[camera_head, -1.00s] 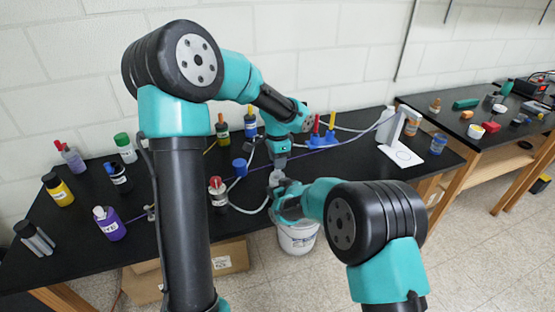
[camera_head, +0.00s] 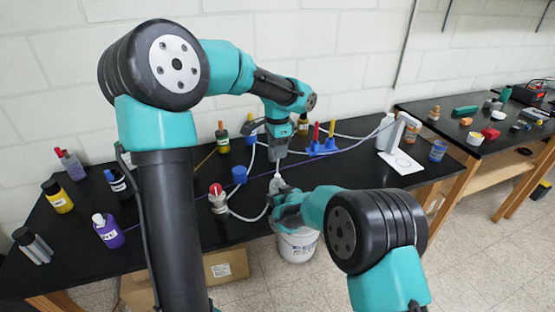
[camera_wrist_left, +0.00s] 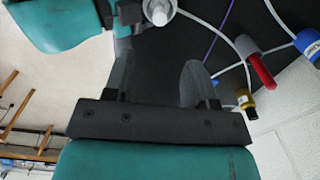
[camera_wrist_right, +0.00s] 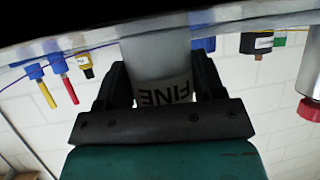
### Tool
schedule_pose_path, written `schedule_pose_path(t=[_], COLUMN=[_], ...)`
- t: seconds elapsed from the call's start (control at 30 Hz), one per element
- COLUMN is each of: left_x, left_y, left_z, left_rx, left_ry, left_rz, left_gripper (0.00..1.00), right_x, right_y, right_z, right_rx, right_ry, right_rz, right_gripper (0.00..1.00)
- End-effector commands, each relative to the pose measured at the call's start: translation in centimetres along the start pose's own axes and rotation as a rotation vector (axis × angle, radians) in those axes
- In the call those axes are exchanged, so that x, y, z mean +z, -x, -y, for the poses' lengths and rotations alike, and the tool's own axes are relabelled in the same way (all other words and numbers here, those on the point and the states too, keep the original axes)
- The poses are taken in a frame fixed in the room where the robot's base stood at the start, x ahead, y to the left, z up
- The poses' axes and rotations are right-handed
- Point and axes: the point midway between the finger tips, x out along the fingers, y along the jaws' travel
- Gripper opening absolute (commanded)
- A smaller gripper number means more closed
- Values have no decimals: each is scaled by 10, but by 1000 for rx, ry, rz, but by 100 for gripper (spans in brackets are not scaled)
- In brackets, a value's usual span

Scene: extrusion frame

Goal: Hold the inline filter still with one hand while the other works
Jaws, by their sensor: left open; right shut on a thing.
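The inline filter is a pale cylinder marked FINE (camera_wrist_right: 160,62) in the right wrist view.
White tubing (camera_head: 237,213) curves across the black table. A red-capped bottle (camera_head: 218,200) and a blue cup (camera_head: 239,174) stand left of the filter. A blue stand with coloured pegs (camera_head: 322,147) is behind right. A white bucket (camera_head: 297,247) is below the table edge.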

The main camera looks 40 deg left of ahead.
Motion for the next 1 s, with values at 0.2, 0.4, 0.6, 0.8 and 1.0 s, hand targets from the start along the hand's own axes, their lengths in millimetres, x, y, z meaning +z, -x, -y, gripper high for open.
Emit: schedule_pose_path(t=[0.2,0.4,0.6,0.8,1.0], left_x=[0,0,0,0,0], left_y=[33,41,41,41,41], left_z=[0,0,0,0,0], left_rx=[-2,0,0,0,0], left_ry=[0,0,0,0,0], left_rz=[-2,0,0,0,0], left_gripper=[51,51,51,51,51], right_x=[0,0,0,0,0], right_y=[0,0,0,0,0], right_z=[0,0,0,0,0], right_rx=[0,0,0,0,0], right_ry=[0,0,0,0,0], right_rz=[0,0,0,0,0], right_gripper=[49,49,49,49,49])
